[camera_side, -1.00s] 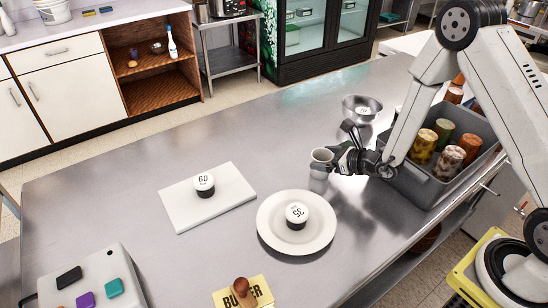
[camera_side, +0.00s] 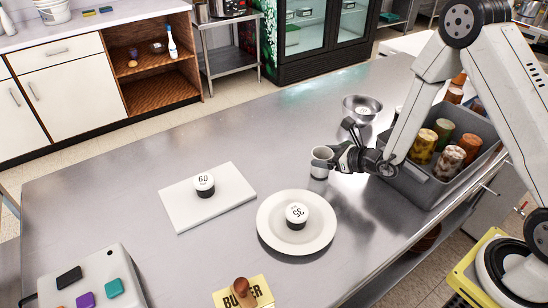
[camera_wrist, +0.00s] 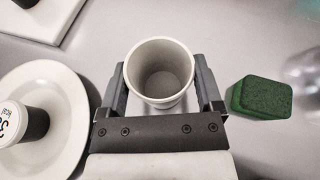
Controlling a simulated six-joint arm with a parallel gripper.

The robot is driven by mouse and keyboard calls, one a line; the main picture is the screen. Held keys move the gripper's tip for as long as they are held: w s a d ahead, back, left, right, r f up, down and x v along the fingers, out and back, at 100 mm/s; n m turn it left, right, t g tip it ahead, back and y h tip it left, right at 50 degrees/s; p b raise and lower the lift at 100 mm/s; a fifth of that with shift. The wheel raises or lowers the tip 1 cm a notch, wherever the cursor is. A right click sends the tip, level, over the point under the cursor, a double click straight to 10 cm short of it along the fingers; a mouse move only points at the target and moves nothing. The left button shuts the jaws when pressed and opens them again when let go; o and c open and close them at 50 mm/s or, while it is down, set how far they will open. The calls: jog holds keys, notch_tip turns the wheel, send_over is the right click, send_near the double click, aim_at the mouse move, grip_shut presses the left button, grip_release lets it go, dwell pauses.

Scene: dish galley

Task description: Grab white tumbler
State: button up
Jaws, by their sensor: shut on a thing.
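The white tumbler (camera_side: 320,160) is upright at the middle right of the steel table in the side view. In the wrist view the tumbler (camera_wrist: 160,75) shows its open, empty inside. My gripper (camera_side: 331,161) has its two fingers on either side of the tumbler and is shut on it. The fingers also flank the tumbler in the wrist view. Whether the tumbler's base touches the table is hard to tell.
A white plate (camera_side: 268,232) with a black-and-white labelled cup lies in front. A white board (camera_side: 225,208) holds another. A steel bowl (camera_side: 372,104) stands behind, and a grey bin (camera_side: 425,190) of jars at right. A green block (camera_wrist: 262,97) lies beside the gripper.

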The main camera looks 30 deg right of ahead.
notch_tip(320, 180, up, 9)
jog(key=shift+r, duration=0.2)
dwell(0.6)
dwell(0.5)
